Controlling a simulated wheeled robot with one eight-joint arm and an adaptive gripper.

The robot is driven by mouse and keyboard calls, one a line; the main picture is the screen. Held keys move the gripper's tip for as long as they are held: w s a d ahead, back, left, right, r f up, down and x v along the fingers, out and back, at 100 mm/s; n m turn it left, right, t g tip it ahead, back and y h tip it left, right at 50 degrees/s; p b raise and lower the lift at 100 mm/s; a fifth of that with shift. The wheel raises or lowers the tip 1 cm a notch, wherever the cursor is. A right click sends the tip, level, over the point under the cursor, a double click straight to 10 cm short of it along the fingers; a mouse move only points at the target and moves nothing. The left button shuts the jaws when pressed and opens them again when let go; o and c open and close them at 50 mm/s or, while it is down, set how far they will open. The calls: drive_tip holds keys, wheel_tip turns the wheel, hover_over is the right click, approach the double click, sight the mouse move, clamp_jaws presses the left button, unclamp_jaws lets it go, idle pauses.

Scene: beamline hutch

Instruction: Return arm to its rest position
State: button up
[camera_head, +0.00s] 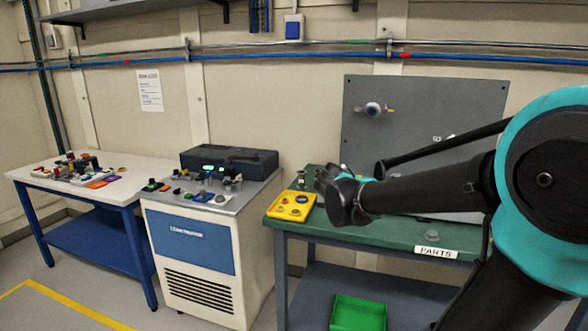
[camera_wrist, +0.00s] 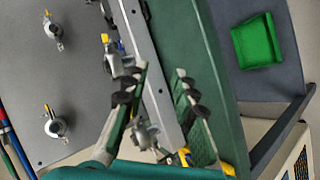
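My arm reaches in from the right in the head view, over the green-topped parts table (camera_head: 385,232). My gripper (camera_head: 322,177) is above the table's left part, just right of the yellow tray, and partly hides what lies behind it. In the wrist view my gripper (camera_wrist: 161,71) has its two green-padded fingers apart, with nothing held between them. Behind the fingers run the table's edge and a metal strip. A small metal fitting (camera_wrist: 122,65) shows beside the left fingertip; whether they touch I cannot tell.
A yellow tray (camera_head: 291,216) sits on the table's left end. A grey panel (camera_head: 412,108) stands behind, with fittings on it. A green bin (camera_head: 358,314) is on the lower shelf. A white cabinet (camera_head: 258,243) and a white-topped bench (camera_head: 140,171) stand left.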

drive_tip(key=s+a+f+m+g+y, duration=0.1)
drive_tip(key=s+f+y, duration=0.3)
drive_tip(key=s+f, duration=0.6)
drive_tip(key=s+a+f+m+g+y, duration=0.2)
drive_tip(key=s+a+f+m+y, duration=0.2)
drive_tip(key=s+f, duration=0.5)
wheel_tip(320, 180, down, 2)
drive_tip(key=shift+s+f, duration=0.25)
drive_tip(key=shift+s, duration=0.15)
drive_tip(key=shift+d, duration=0.1)
